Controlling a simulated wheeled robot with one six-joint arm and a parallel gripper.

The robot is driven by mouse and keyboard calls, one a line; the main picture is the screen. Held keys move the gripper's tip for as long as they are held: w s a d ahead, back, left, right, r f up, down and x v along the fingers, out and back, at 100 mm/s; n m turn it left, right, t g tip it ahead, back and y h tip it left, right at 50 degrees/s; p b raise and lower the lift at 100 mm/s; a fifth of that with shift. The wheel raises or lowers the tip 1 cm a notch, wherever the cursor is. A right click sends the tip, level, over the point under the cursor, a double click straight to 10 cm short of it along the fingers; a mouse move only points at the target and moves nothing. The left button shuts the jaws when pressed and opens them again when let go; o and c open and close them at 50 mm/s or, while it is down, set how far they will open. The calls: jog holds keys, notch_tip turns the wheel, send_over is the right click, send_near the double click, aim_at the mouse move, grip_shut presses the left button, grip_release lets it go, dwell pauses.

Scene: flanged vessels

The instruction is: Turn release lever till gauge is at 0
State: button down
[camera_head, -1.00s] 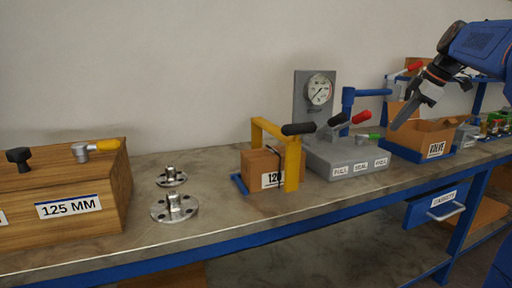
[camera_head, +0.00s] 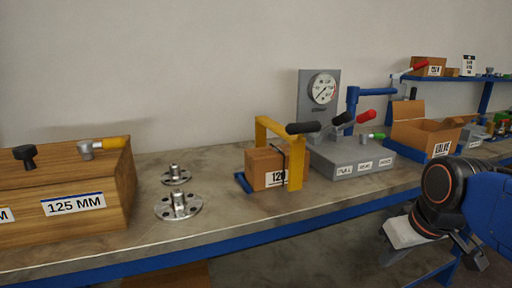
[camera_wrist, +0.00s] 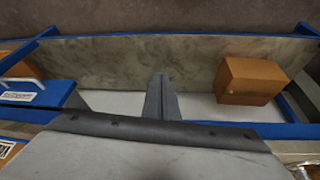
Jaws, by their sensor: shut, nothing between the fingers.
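A round white gauge (camera_head: 323,88) is mounted on an upright grey panel at the back of the bench. Its needle is too small to read surely. In front of it is a grey block (camera_head: 350,158) with several labels too blurred to read. Levers with black (camera_head: 340,119), red (camera_head: 367,116) and green (camera_head: 376,136) handles stand on or around this block. I cannot tell which is the release lever. My gripper (camera_wrist: 160,82) is shut and empty. In the head view it is low at the right, in front of the bench and apart from the levers, its fingers partly hidden.
A yellow clamp frame (camera_head: 294,165) with a black handle holds a carton left of the block. An open cardboard box (camera_head: 420,133) stands to its right. Two metal flanges (camera_head: 179,205) and a wooden case (camera_head: 75,190) are farther left. The wrist view shows a carton (camera_wrist: 250,80) on a surface.

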jog(key=s+f+m, duration=0.2)
jog(key=s+f, duration=0.3)
jog(key=f, duration=0.1)
jog(key=shift+a+f, duration=0.2)
jog(key=shift+f, duration=0.05)
